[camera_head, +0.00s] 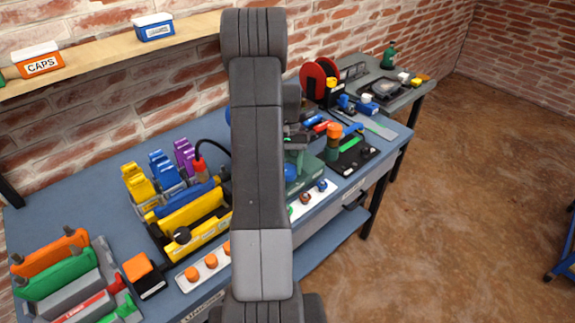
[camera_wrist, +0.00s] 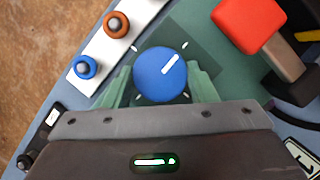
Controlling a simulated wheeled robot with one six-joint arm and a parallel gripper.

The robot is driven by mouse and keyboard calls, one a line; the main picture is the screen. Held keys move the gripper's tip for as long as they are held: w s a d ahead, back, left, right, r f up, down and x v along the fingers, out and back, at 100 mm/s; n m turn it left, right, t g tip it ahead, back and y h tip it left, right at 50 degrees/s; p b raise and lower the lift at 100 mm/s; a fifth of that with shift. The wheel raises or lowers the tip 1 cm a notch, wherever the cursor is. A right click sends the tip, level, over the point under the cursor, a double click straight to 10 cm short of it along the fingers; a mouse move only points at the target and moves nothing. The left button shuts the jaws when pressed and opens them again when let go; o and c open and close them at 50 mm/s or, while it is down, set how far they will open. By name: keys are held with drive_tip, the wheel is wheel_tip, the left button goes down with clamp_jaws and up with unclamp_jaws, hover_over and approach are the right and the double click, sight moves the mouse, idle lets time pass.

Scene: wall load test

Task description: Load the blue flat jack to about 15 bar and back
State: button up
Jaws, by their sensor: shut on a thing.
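In the wrist view a round blue knob (camera_wrist: 158,78) with a white pointer line sits between the two greenish fingers of my gripper (camera_wrist: 160,85). The fingers are shut on its sides. The pointer line points to the upper right, and short white tick marks surround the knob. In the head view my arm hides the middle of the bench, and the gripper is not clearly seen. A blue slab (camera_head: 188,202), perhaps the blue flat jack, lies behind a yellow unit, with a red fitting (camera_head: 199,171) and a black hose near it. I see no readable pressure gauge.
A white strip (camera_wrist: 101,42) with a brown and a blue fitting lies left of the knob; a red block (camera_wrist: 248,24) is to its right. Coloured racks and the yellow unit (camera_head: 200,222) crowd the blue bench (camera_head: 95,170). Open floor (camera_head: 460,200) lies to the right.

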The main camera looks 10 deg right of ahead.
idle(0.4)
drive_tip(key=o, duration=1)
drive_tip(key=shift+c, duration=0.2)
drive_tip(key=v, duration=1.4)
drive_tip(key=shift+b, duration=0.45)
drive_tip(key=shift+o, duration=0.5)
drive_tip(key=shift+s+f, duration=0.1)
drive_tip(key=shift+s, duration=0.05)
